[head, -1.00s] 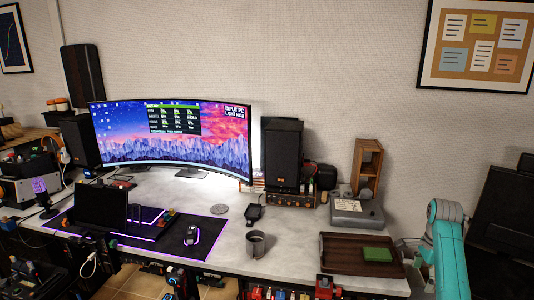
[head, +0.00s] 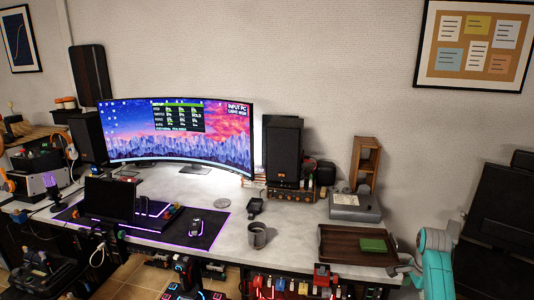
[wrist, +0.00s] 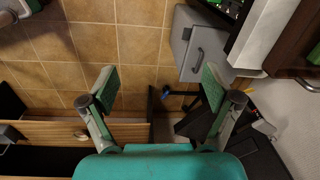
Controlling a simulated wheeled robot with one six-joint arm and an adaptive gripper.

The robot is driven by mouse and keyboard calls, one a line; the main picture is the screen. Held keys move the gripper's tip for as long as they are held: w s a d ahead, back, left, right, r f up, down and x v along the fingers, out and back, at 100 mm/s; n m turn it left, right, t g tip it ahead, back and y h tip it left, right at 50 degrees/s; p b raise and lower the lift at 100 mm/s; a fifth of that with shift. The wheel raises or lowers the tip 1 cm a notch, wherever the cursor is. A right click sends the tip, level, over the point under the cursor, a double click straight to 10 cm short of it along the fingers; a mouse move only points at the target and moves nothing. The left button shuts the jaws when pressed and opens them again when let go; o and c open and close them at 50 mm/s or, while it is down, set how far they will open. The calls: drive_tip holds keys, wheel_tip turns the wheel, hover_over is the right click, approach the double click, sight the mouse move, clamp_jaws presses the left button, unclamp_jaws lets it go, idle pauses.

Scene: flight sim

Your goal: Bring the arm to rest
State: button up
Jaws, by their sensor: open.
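My arm (head: 437,262), teal and white, shows at the lower right of the head view, beside the right end of the desk. My gripper (wrist: 158,85) shows in the wrist view with its two green-padded fingers wide apart and nothing between them. It hangs over the tan tiled floor (wrist: 125,40). The fingertips are outside the head view.
A desk (head: 290,240) carries a curved monitor (head: 180,133), a mug (head: 257,235) and a wooden tray (head: 335,254) with a green block (head: 373,245). A grey cabinet (wrist: 200,45) and a wooden drawer front (wrist: 60,132) show near my gripper.

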drive_tip(key=s+a+f+n+t, duration=0.1)
drive_tip(key=s+a+f+n, duration=0.1)
drive_tip(key=s+a+f, duration=0.4)
drive_tip(key=s+a+f+n+t+h, duration=0.1)
drive_tip(key=s+a+f+n+t, duration=0.2)
drive_tip(key=f, duration=0.6)
drive_tip(key=s+a+f+n, duration=0.1)
drive_tip(key=s+a+f, duration=0.3)
drive_tip(key=a+f, duration=0.25)
drive_tip(key=s+a+f+n+t, duration=0.25)
drive_tip(key=s+a, duration=0.25)
drive_tip(key=s, duration=0.5)
drive_tip(key=s+a+r+n+t, duration=0.2)
drive_tip(key=s+a+r+n, duration=0.15)
drive_tip(key=s, duration=0.65)
drive_tip(key=s+a+r+n+t, duration=0.2)
drive_tip(key=s+a+r+n, duration=0.1)
drive_tip(key=s+r, duration=0.7)
drive_tip(key=s+a+r+n+t+y, duration=0.1)
drive_tip(key=s+a+r+n+t, duration=0.2)
drive_tip(key=s+r, duration=0.7)
wheel_tip(320, 180, up, 5)
drive_tip(key=shift+s+n, duration=0.25)
drive_tip(key=shift+n, duration=0.35)
